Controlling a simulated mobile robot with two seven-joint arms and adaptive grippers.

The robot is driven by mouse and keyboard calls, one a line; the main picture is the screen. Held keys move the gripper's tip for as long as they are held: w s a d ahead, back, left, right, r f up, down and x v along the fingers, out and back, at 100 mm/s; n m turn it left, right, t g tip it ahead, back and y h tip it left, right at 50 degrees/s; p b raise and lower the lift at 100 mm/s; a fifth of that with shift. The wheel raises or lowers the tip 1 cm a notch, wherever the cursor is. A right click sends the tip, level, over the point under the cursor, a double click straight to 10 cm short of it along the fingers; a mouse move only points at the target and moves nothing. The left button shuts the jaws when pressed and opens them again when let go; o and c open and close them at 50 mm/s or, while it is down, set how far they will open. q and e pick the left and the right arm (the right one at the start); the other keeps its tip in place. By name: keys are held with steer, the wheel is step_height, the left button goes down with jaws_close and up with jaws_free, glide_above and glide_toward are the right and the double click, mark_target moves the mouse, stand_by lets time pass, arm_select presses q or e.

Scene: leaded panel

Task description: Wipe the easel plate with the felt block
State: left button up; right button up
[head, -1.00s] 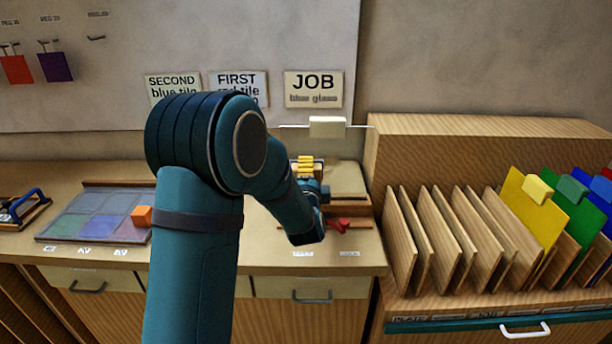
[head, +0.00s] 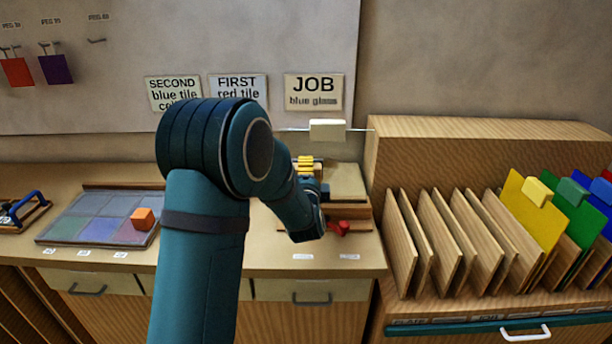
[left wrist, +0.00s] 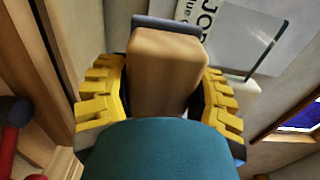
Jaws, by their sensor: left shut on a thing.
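The felt block (left wrist: 165,75) is a pale wooden block with a dark grey strip along its far edge in the left wrist view. My left gripper (head: 307,166) has its yellow fingers closed on the block's two sides. The easel plate (head: 358,148) looks like a clear pane with a thin top edge and a pale tab (head: 327,130) on it, standing at the back of the bench. The gripper is low in front of the plate's left part. I cannot tell whether the felt touches the plate. My arm hides part of the bench. My right gripper is not in view.
A red-knobbed item (head: 342,228) is just right of my wrist. A wooden rack (head: 440,245) with coloured panels stands at the right. An orange cube (head: 143,218) sits on the leaded panel (head: 85,215) at left. JOB and order cards (head: 313,92) hang behind.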

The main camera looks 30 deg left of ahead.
mark_target(319, 178)
arm_select(q)
steer(key=shift+w, duration=0.1)
steer(key=shift+w+d+r+p, duration=0.1)
steer(key=shift+w+d+p, duration=0.3)
steer(key=shift+w+d, duration=0.45)
steer(key=shift+w+d+f+p, duration=0.1)
steer(key=shift+w+d+p, duration=0.35)
steer(key=shift+d, duration=0.8)
steer(key=shift+w+d+r+p, duration=0.1)
steer(key=shift+w+d+p, duration=0.4)
steer(key=shift+d, duration=0.55)
steer(key=shift+w+d+p, duration=0.25)
steer(key=shift+w+d, duration=0.25)
steer(key=shift+d, duration=0.2)
steer(key=shift+w+d+p, duration=0.25)
steer(key=shift+w+d, duration=0.25)
steer(key=shift+d, duration=0.2)
steer(key=shift+s+a, duration=0.65)
steer(key=shift+a, duration=0.4)
steer(key=shift+s+a, duration=0.7)
steer(key=shift+a, duration=0.3)
steer(key=shift+s+a, duration=0.65)
steer(key=shift+a, duration=0.4)
steer(key=shift+s+a, duration=0.4)
steer(key=shift+a, duration=0.4)
steer(key=shift+s+a, duration=0.4)
steer(key=shift+a, duration=0.35)
